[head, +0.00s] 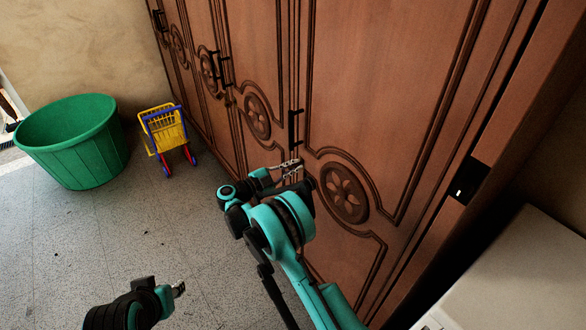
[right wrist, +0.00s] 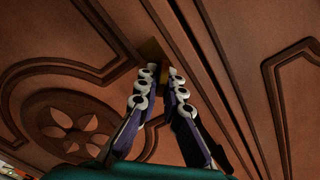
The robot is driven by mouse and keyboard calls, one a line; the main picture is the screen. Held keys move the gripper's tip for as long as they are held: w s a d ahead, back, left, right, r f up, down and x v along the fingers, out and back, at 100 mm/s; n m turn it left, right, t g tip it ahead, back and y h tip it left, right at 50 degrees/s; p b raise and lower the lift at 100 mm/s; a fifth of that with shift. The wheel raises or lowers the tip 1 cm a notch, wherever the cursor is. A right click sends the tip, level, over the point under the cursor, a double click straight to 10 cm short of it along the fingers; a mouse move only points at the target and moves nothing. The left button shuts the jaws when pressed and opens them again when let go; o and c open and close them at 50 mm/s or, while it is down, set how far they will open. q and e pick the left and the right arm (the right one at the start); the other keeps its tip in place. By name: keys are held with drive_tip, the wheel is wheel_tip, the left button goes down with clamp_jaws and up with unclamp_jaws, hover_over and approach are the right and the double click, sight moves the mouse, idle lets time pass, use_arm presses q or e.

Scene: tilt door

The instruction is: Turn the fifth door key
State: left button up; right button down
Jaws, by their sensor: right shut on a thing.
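A row of brown carved wooden doors (head: 370,110) fills the right of the head view. My right gripper (head: 297,166) is at the door seam, just below a dark upright handle (head: 296,125). In the right wrist view its fingers (right wrist: 159,80) are closed on a small brass key (right wrist: 152,50) at the seam between two panels. The fingertips hide part of the key, and its turn angle cannot be told. My left gripper (head: 179,289) is low in the head view, away from the doors; its jaws are too small to read.
A green tub (head: 75,150) and a yellow and blue toy cart (head: 164,128) stand on the grey floor left of the doors. Other dark handles (head: 222,68) are farther along the row. A pale surface (head: 525,270) is at the lower right. The middle floor is clear.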

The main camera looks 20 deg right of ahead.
drive_tip(key=m, duration=0.2)
drive_tip(key=m+b, duration=0.1)
drive_tip(key=m, duration=0.1)
drive_tip(key=shift+s+f+m, duration=0.1)
drive_tip(key=shift+f+m, duration=0.1)
drive_tip(key=shift+m, duration=0.1)
drive_tip(key=shift+f+m+b, duration=0.1)
drive_tip(key=shift+m+b, duration=0.3)
drive_tip(key=shift+m, duration=1.5)
drive_tip(key=c, duration=1.7)
unclamp_jaws()
drive_tip(key=v, duration=1.2)
drive_tip(key=shift+d, duration=0.1)
